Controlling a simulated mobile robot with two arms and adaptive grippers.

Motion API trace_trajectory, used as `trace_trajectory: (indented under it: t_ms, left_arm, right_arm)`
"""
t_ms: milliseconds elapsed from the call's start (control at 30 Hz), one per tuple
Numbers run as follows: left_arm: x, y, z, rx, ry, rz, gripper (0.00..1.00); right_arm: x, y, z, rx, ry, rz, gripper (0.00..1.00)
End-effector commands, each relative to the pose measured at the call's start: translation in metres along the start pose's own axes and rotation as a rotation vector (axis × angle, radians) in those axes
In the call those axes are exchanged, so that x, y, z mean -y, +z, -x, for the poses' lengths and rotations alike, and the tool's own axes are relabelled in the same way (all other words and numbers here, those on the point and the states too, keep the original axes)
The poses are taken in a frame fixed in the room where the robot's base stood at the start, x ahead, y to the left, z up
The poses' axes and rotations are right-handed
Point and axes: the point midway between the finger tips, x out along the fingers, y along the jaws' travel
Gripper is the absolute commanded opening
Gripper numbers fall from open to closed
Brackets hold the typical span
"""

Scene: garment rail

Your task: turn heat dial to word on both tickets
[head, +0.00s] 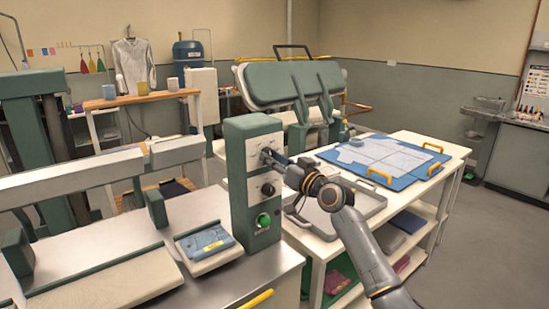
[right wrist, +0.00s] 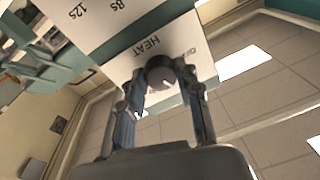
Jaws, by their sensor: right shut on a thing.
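The green control box (head: 254,175) stands upright at the right end of the press bench. Its pale front panel carries an upper dial (head: 265,156) and a dark lower dial (head: 268,189). My right gripper (head: 275,159) reaches in from the right and is shut on the upper dial, covering part of it. In the right wrist view the dark dial (right wrist: 160,76) sits between both fingers, beside the printed word HEAT. The marks "8s" and "12s" show farther off on that panel. The dial's exact setting is unclear. I cannot make out readable tickets. My left gripper is not in view.
A green button (head: 263,220) sits low on the box. A small pad with a blue folded item (head: 205,243) lies left of it. The white table (head: 455,151) at right holds a grey tray (head: 372,207) and a blue board (head: 405,182). Floor is clear at far right.

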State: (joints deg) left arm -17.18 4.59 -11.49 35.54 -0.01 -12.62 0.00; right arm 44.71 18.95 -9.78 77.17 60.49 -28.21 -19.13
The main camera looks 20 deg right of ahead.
Motion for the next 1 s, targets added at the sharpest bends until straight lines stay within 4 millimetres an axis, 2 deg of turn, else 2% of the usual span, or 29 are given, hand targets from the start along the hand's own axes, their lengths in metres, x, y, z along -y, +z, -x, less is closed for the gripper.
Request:
trace_trajectory:
  t_ms: [600, 1000]
  left_arm:
    - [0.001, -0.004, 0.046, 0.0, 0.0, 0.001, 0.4]
    - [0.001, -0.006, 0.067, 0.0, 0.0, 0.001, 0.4]
  right_arm:
    - [0.004, -0.004, -0.001, -0.037, 0.053, -0.573, 0.02]
    - [0.004, -0.003, -0.001, -0.051, 0.074, -0.817, 0.02]
